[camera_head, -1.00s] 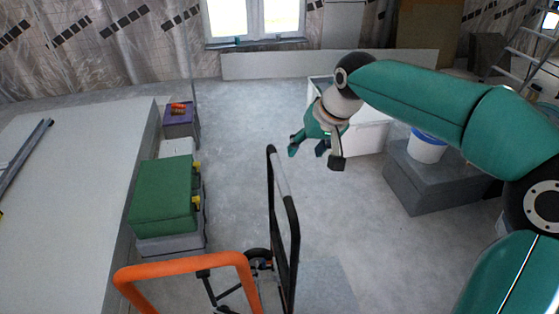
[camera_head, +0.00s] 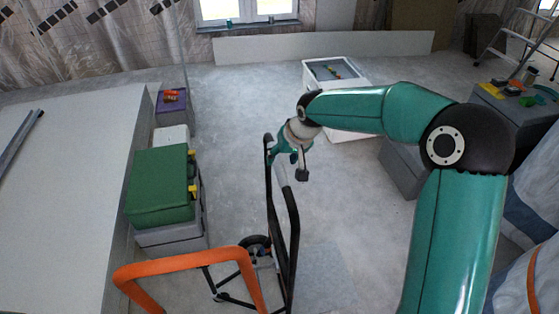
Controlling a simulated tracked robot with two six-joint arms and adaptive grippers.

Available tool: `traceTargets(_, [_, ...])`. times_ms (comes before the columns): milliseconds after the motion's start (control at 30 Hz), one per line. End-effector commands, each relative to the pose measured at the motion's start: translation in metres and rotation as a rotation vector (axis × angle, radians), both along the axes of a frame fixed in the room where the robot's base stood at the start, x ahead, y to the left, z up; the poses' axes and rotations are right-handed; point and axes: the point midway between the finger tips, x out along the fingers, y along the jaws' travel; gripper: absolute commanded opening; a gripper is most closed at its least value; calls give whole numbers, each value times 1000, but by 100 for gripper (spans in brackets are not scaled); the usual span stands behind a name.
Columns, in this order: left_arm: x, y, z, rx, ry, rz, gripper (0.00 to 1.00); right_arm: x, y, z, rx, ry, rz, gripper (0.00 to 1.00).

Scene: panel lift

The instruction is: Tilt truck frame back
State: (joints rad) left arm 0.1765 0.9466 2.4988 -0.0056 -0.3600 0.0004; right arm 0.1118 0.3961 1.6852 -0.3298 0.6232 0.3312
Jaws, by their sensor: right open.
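The truck (camera_head: 292,225) stands near the bottom middle, with a tall black frame and small wheels on the floor. An orange tubular handle bar (camera_head: 185,265) shows in front of it at the bottom left. My right arm comes in from the right. My right gripper (camera_head: 288,166) is open at the upper part of the black frame, its fingers on both sides of the frame's upper end in the picture. I cannot tell whether it touches the frame. My left gripper is not in view.
A green case (camera_head: 160,187) on grey boxes stands at the left, beside a large pale panel stack (camera_head: 65,190). A white box (camera_head: 335,72) stands behind my right arm. A grey block (camera_head: 403,168) and a cluttered bench (camera_head: 515,105) are at the right. Floor between is clear.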

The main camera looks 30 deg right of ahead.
Motion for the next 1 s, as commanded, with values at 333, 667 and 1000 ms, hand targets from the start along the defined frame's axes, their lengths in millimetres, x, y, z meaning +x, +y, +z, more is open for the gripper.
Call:
traceTargets(333, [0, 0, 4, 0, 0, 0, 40, 13, 2, -29, 0, 0, -2, 55])
traceTargets(667, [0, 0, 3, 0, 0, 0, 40, 14, 2, -30, 0, 0, -2, 43])
traceTargets(1000, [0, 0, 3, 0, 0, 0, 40, 13, 2, -29, -1, -1, -1, 0])
